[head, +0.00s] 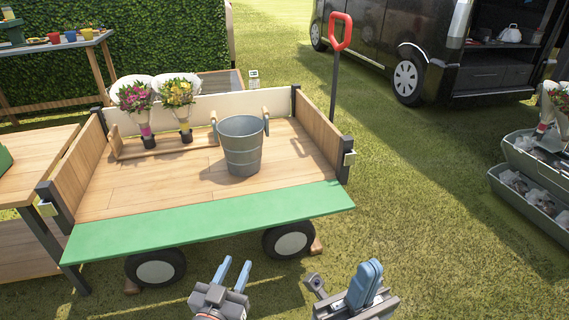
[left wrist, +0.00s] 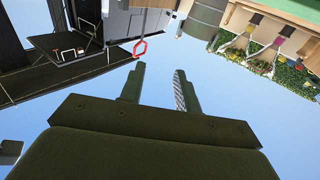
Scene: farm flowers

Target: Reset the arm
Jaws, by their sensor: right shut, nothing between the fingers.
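My left gripper (head: 236,263) is at the bottom of the head view, in front of the cart's green edge. Its two blue fingers are apart with nothing between them. The left wrist view also shows its fingers (left wrist: 157,75) spread and empty. My right gripper (head: 368,270) is to its right at the bottom of the head view, above the grass, with its fingers together and holding nothing. Both grippers are apart from the cart.
A wooden cart (head: 130,240) with a green front edge carries a grey bucket (head: 241,152) and two bouquets (head: 136,97) (head: 178,94) in a wooden rack. A red-handled tool (head: 340,35) stands behind it. A black van (head: 385,40) is behind, and grey crates (head: 528,200) are at right.

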